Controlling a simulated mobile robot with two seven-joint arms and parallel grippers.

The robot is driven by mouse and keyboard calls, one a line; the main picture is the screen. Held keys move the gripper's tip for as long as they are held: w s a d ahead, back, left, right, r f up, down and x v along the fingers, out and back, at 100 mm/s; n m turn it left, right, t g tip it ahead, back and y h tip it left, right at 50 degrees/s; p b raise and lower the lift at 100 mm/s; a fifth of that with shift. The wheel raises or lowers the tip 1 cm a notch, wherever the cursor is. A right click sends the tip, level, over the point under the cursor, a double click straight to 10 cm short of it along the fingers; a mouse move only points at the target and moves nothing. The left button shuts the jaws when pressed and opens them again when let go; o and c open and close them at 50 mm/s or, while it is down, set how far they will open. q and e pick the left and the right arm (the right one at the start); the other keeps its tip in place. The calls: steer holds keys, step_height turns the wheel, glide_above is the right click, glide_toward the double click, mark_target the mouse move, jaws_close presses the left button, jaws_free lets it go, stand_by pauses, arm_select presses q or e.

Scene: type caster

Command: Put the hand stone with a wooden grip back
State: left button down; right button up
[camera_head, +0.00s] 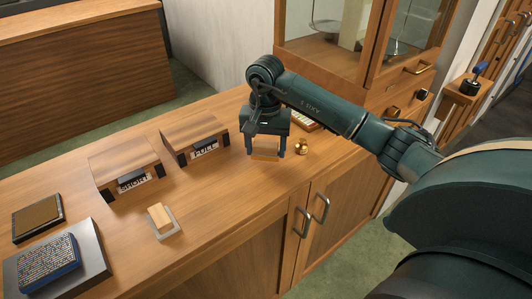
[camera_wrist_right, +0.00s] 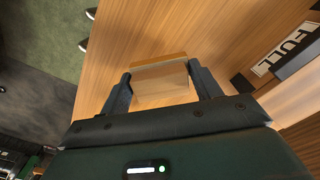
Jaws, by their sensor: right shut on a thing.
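A pale wooden grip on a grey slab (camera_head: 161,220), which looks like the hand stone, lies on the bench left of centre, away from my gripper. My right gripper (camera_head: 265,151) reaches down over the bench near the gold piece. It is shut on a pale wooden block, which in the right wrist view (camera_wrist_right: 162,82) sits between both fingers with an orange-brown strip along its far edge. I cannot tell whether the block touches the bench. My left gripper is not in view.
Two wooden boxes, labelled SHORT (camera_head: 127,167) and FULL (camera_head: 195,138), stand along the back. A grey tray with a type block (camera_head: 50,266) and a dark framed pad (camera_head: 38,218) lie at left. A small gold piece (camera_head: 301,147) is beside my gripper. A glass-fronted cabinet (camera_head: 320,60) stands behind.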

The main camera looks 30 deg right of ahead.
mark_target(266, 155)
step_height(266, 155, down, 2)
steer(key=shift+f, duration=0.5)
steer(key=o, duration=0.5)
steer(key=shift+c, duration=0.2)
steer(key=o, duration=0.4)
steer(key=shift+r, duration=0.1)
